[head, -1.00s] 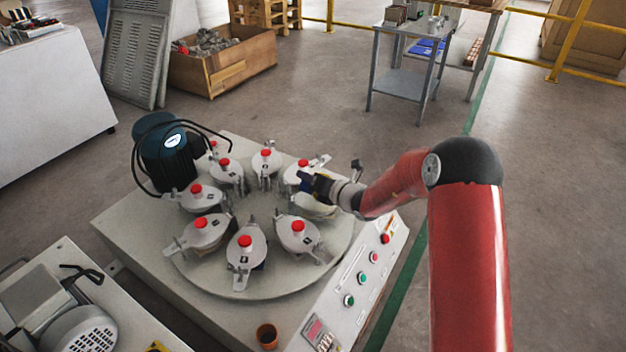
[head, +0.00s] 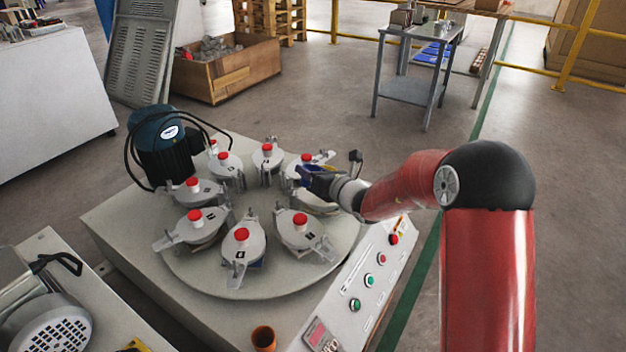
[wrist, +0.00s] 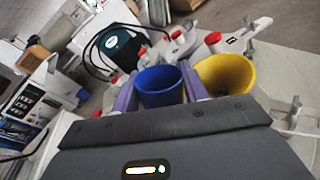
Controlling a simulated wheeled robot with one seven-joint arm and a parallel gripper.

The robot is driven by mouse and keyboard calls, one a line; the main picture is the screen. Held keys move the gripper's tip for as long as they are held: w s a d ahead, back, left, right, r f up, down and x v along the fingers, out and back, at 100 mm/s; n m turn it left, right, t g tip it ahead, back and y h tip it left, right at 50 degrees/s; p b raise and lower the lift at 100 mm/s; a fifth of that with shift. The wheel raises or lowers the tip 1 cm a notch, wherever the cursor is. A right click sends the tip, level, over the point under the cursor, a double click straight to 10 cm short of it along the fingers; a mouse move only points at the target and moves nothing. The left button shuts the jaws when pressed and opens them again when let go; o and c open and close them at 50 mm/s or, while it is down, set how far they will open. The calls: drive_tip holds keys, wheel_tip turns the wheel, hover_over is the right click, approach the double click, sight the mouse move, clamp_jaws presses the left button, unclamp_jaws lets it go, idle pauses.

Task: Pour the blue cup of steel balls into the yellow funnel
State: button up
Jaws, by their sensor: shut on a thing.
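The blue cup (wrist: 160,84) is between the two fingers of my gripper (wrist: 158,90) in the wrist view, and the gripper is shut on it. Its open rim faces up in that view; I cannot make out any balls inside. The yellow funnel (wrist: 224,72) is just right of the cup, its mouth open, with a dark patch low inside. In the head view my gripper (head: 308,180) is at the right rear of the round turntable, largely hiding the cup.
Several grey jars with red knobs ring the turntable (head: 275,283), close to my gripper. A blue-green motor (head: 162,140) stands at the back left. A control panel (head: 360,285) slopes along the right side. A small orange cup (head: 263,338) stands at the front edge.

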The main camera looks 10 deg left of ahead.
drive_tip(key=shift+s+f+n+b, duration=0.1)
drive_tip(key=shift+f+n+b, duration=0.15)
drive_tip(key=shift+b, duration=0.55)
drive_tip(key=shift+s+a+n+t+b, duration=0.15)
drive_tip(key=shift+n+t+b, duration=0.25)
drive_tip(key=shift+b, duration=0.85)
drive_tip(key=shift+r+n+b, duration=0.1)
drive_tip(key=shift+n+b, duration=0.35)
drive_tip(key=shift+b, duration=0.7)
drive_tip(key=shift+s+n+b, duration=0.25)
drive_tip(key=shift+n+b, duration=0.2)
drive_tip(key=shift+n, duration=0.15)
drive_tip(key=shift+r+n+t+y, duration=0.3)
drive_tip(key=shift+n+y, duration=0.1)
drive_tip(key=shift+n, duration=0.1)
drive_tip(key=shift+f, duration=0.1)
